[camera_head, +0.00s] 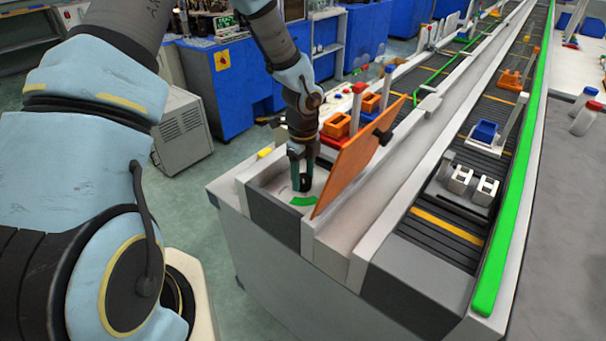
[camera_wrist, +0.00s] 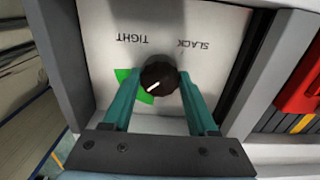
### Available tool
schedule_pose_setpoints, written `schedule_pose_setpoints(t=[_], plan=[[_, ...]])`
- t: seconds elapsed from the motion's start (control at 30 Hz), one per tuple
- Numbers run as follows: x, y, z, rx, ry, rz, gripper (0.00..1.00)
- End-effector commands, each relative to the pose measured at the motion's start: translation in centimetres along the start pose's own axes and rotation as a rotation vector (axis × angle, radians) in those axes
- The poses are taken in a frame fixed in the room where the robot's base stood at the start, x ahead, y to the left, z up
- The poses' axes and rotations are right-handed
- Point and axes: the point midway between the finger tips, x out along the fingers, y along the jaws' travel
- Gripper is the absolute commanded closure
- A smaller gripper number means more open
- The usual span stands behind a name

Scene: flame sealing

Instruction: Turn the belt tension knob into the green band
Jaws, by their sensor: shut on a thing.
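The belt tension knob (camera_wrist: 160,73) is round and black with a white pointer line. It sits on a pale plate (camera_wrist: 105,60) marked TIGHT and SLACK, which appear upside down in the wrist view. The green band (camera_wrist: 146,97) shows at the knob's lower left and is partly hidden by a finger. The pointer is turned lower left, toward the green. My gripper (camera_wrist: 159,80) has its teal fingers shut on the knob from both sides. In the head view my gripper (camera_head: 302,172) points down at the conveyor's near end, with the green band (camera_head: 302,201) in front.
An orange panel (camera_head: 355,152) stands tilted close to the right of my gripper. Raised grey walls (camera_wrist: 55,45) border the plate. Conveyor belts (camera_head: 440,229) run away to the right, carrying metal blocks (camera_head: 460,180). A blue cabinet (camera_head: 232,85) stands behind.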

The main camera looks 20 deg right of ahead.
Motion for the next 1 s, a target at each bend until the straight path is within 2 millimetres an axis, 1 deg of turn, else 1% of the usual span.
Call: schedule_pose_setpoints(t=[0.4,0.43,0.7,0.9,1.0], plan=[[-0.03,-0.07,0.01,0.008,0.000,-0.002,0.97],[-0.03,-0.07,0.00,0.008,0.000,-0.002,0.40],[-0.01,-0.03,0.00,0.008,0.000,-0.001,0.11],[-0.01,-0.01,0.00,0.007,0.000,0.000,0.11],[-0.32,-0.03,0.03,0.007,0.000,-0.001,0.11]])
